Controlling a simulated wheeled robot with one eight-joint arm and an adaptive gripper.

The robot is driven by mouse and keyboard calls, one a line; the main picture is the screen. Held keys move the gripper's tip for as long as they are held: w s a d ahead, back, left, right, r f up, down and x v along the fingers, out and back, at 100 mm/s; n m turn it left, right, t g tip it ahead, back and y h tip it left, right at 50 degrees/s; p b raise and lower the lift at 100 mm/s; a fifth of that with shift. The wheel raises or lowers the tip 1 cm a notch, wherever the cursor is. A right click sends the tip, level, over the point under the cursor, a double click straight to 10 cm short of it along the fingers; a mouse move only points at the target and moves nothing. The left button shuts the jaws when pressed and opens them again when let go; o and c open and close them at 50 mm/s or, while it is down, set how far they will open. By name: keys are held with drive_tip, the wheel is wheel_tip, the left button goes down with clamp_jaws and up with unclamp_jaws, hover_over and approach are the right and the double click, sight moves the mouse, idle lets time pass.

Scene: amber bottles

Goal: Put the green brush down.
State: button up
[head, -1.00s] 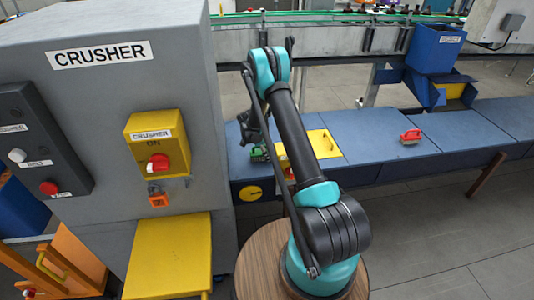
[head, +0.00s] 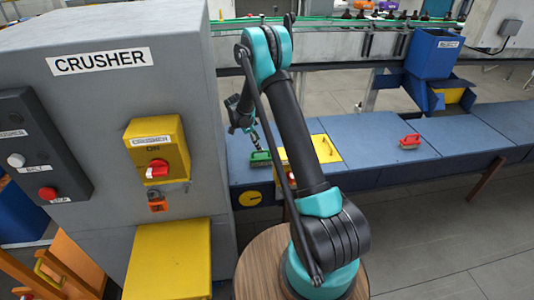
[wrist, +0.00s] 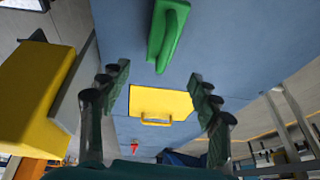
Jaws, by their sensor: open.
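The green brush (head: 260,158) lies on the blue bench top (head: 372,135), close to the crusher. In the wrist view, the green brush (wrist: 170,35) shows at the top with its raised handle, resting on the blue surface. My gripper (head: 257,145) is just above the brush in the head view, partly hidden behind my arm. In the wrist view my gripper (wrist: 158,75) has its two fingers wide apart with nothing between them. The brush appears beyond the fingertips and apart from them.
A yellow hatch (head: 326,149) with a handle is set in the bench to the right of the brush. A red brush (head: 410,141) lies farther right. The grey crusher (head: 90,110) and its yellow switch box (head: 172,135) stand at left. The bench between hatch and red brush is clear.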

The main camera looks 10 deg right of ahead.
drive_tip(key=s+d+r+n+y, duration=0.1)
drive_tip(key=s+r+n, duration=0.2)
drive_tip(key=s+r, duration=0.2)
drive_tip(key=s+d+r+n+t, duration=0.1)
drive_tip(key=s+d+r+n, duration=0.1)
drive_tip(key=s+r, duration=0.3)
drive_tip(key=s+d+r+n+y, duration=0.1)
drive_tip(key=s+r+n, duration=0.3)
drive_tip(key=s, duration=0.4)
drive_tip(key=shift+s+d+r+y, duration=0.15)
drive_tip(key=shift+d+r+y, duration=0.25)
drive_tip(key=shift+r, duration=0.45)
drive_tip(key=s+n+t+y, duration=0.1)
drive_tip(key=s+n, duration=0.8)
drive_tip(key=s, duration=1.3)
drive_tip(key=shift+s+d+f+t+y, duration=0.2)
drive_tip(key=shift+d+t+y, duration=0.25)
drive_tip(key=shift+t, duration=0.25)
drive_tip(key=shift+o, duration=0.6)
